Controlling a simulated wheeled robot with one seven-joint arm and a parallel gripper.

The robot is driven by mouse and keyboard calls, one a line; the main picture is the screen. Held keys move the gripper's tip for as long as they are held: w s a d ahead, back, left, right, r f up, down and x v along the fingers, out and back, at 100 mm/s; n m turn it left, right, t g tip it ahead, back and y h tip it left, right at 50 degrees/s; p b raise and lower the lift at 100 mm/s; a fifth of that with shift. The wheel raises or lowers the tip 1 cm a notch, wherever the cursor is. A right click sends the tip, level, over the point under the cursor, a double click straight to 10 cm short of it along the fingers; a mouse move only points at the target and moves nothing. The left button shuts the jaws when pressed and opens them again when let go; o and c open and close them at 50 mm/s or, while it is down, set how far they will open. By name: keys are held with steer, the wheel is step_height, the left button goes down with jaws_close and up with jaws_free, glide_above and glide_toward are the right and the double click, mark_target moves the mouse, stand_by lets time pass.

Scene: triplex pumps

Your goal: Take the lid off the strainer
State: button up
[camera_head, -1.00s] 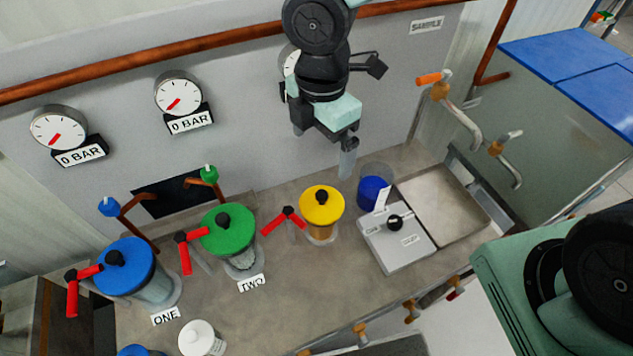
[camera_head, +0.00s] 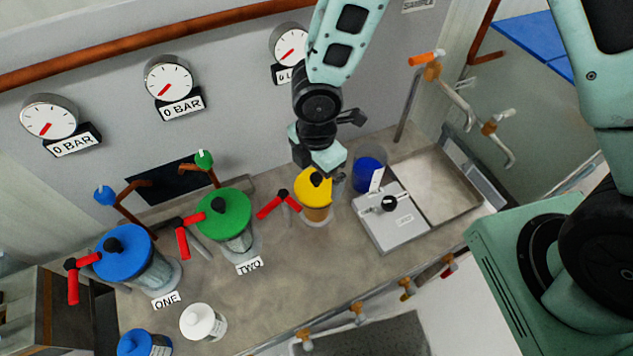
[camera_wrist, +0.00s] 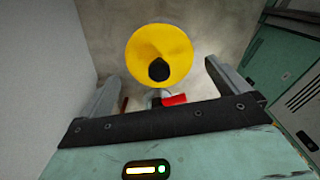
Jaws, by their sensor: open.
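The strainer, as far as I can tell, is the clear vessel (camera_head: 318,214) with a yellow lid (camera_head: 308,197) and black knob (camera_head: 316,179). The lid sits on it. In the wrist view the round yellow lid (camera_wrist: 160,42) and its knob (camera_wrist: 158,70) show between my two fingers, with clear room on both sides. My gripper (camera_head: 322,172) is open and empty, just above the lid, and covers part of it in the head view. I cannot tell the exact height left between fingertips and knob.
A red valve handle (camera_head: 277,203) stands close left of the vessel. A green-lidded vessel (camera_head: 224,213) and a blue-lidded one (camera_head: 124,252) are further left. A blue-filled beaker (camera_head: 369,174) and grey lidded box (camera_head: 390,225) are at the right.

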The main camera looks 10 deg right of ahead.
mark_target(317, 176)
steer(key=shift+w+d+f, duration=0.1)
steer(key=shift+f, duration=1.45)
steer(key=shift+c, duration=0.3)
steer(key=c, duration=0.7)
steer(key=shift+r, duration=0.1)
